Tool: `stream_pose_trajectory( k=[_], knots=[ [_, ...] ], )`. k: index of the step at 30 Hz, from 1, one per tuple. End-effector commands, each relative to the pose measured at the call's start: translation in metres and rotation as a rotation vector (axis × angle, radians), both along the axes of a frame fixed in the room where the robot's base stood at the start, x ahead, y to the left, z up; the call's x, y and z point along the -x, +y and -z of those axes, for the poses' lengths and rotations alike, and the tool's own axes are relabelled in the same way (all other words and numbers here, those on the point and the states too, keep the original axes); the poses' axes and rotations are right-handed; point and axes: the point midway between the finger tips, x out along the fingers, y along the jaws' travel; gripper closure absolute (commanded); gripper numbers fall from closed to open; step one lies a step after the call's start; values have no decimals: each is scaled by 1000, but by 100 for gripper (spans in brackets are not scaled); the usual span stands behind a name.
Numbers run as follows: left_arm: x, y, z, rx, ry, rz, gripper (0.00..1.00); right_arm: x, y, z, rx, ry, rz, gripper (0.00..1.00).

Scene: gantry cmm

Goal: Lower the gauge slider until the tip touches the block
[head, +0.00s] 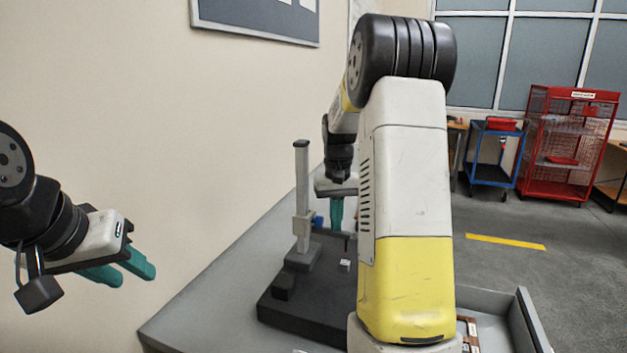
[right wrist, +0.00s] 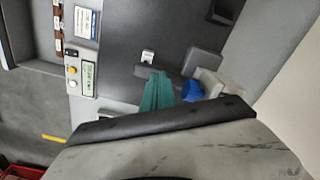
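The gauge stand has a pale upright column (head: 301,170) on a grey foot. Its slider (head: 301,225) sits low on the column, with a blue knob (head: 318,221) on its side. The knob also shows in the right wrist view (right wrist: 192,91). A small pale block (head: 345,265) lies on the dark plate (head: 310,312); it also shows in the right wrist view (right wrist: 148,56). My right gripper (head: 336,228) points down beside the knob, its teal fingers (right wrist: 156,95) together and apparently empty. The gauge tip's contact is hidden. My left gripper (head: 128,275) is open and empty at left.
A panel with a green display (right wrist: 89,79) and buttons stands beside the dark plate. A grey tray (head: 500,310) is at the right table edge. A blue cart (head: 491,155) and red cage (head: 568,145) stand behind. My right arm hides part of the table.

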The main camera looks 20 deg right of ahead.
Motion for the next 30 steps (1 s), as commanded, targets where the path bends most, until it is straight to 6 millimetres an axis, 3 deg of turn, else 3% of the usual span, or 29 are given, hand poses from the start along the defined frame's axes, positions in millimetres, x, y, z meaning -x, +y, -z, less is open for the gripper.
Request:
stream_pose_trajectory(
  k=[30],
  knots=[
    [0,0,0,0,0,0,64,0,0,12,0,0,0,100]
  ],
)
